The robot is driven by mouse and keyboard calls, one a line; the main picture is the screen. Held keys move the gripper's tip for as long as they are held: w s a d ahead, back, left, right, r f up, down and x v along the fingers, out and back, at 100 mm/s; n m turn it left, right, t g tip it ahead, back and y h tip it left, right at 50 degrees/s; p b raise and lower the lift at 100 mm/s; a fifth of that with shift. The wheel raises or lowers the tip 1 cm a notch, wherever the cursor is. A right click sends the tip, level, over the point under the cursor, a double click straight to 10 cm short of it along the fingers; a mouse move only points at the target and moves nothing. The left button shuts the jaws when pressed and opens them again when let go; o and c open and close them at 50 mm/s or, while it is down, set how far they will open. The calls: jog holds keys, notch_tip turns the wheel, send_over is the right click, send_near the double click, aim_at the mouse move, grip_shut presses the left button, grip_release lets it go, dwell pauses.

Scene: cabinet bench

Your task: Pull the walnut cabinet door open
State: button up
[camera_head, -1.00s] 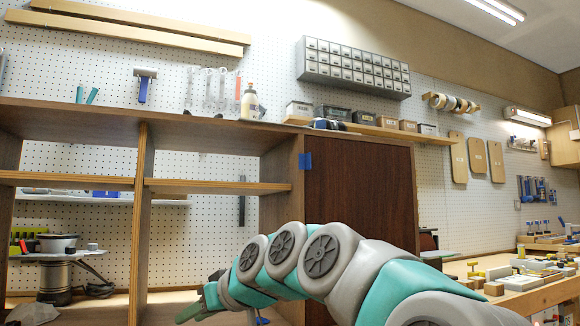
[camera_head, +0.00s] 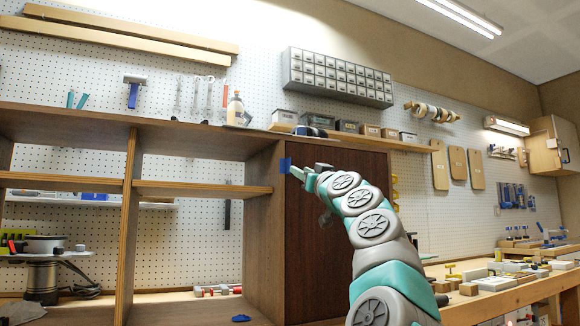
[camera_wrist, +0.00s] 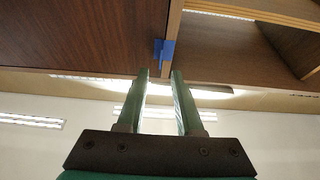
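The walnut cabinet door (camera_head: 335,235) is the dark brown panel right of the open shelves, and it looks shut. A small blue tab (camera_head: 285,165) sits high at its left edge. In the wrist view the tab (camera_wrist: 164,50) lies at the seam between the dark door (camera_wrist: 85,35) and the lighter cabinet side (camera_wrist: 215,60). My gripper (camera_head: 297,172) is raised beside the tab. In the wrist view my gripper (camera_wrist: 161,74) is open and empty, its two green fingers apart and pointing at the seam, with the tab beyond the fingertips.
Open shelving (camera_head: 200,190) stands left of the door. A bottle (camera_head: 236,108) and several bins stand along the top and the wall shelf behind. A workbench (camera_head: 500,293) with loose blocks is at the right.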

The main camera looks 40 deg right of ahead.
aim_at(290, 165)
jog(key=p+x, duration=0.4)
jog(key=x, duration=0.3)
jog(key=shift+p, duration=0.3)
jog(key=shift+a, duration=0.1)
grip_shut()
dwell(1.4)
